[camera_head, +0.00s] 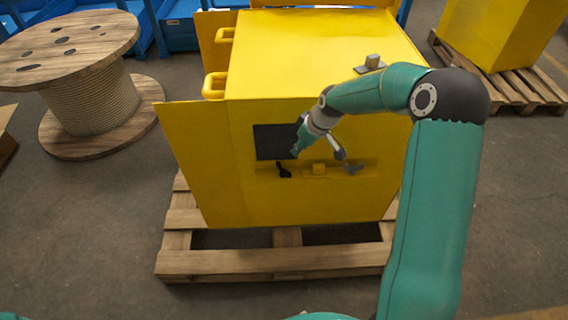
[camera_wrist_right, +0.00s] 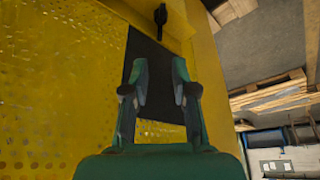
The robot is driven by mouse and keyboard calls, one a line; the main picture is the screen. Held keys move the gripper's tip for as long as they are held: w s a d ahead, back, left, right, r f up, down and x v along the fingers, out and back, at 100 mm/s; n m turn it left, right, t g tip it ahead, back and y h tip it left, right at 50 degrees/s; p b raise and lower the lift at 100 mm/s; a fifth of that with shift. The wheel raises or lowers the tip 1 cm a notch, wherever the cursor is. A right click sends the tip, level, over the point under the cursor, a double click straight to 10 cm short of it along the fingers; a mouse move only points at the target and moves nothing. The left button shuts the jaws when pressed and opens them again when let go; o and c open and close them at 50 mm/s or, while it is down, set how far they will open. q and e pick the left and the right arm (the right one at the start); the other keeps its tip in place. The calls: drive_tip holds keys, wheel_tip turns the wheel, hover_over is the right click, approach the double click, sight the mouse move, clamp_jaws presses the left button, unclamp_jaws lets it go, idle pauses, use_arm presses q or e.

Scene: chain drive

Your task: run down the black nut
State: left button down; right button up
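A small black part (camera_head: 283,170), which looks like the black nut, sits on the ledge of the yellow machine's front, below a dark rectangular panel (camera_head: 268,142). In the right wrist view a black part (camera_wrist_right: 161,15) shows at the top, beyond my fingertips; its exact shape is hard to tell. My right gripper (camera_head: 297,148) is at the dark panel's right edge, above and right of the black part and apart from it. In the right wrist view the right gripper (camera_wrist_right: 160,72) is open and empty, with the dark panel behind its fingers. My left gripper is out of view.
A small yellow block (camera_head: 319,169) and a grey winged part (camera_head: 354,168) sit right of the black part on the same ledge. The yellow machine (camera_head: 330,60) stands on a wooden pallet (camera_head: 215,262). A cable drum (camera_head: 92,100) stands at the left.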

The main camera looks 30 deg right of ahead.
sight(283, 170)
drive_tip(key=x, duration=1.5)
drive_tip(key=shift+w+a+f+p, duration=0.1)
drive_tip(key=shift+w+f+p, duration=0.1)
drive_tip(key=shift+f+p, duration=0.15)
drive_tip(key=shift+c, duration=0.3)
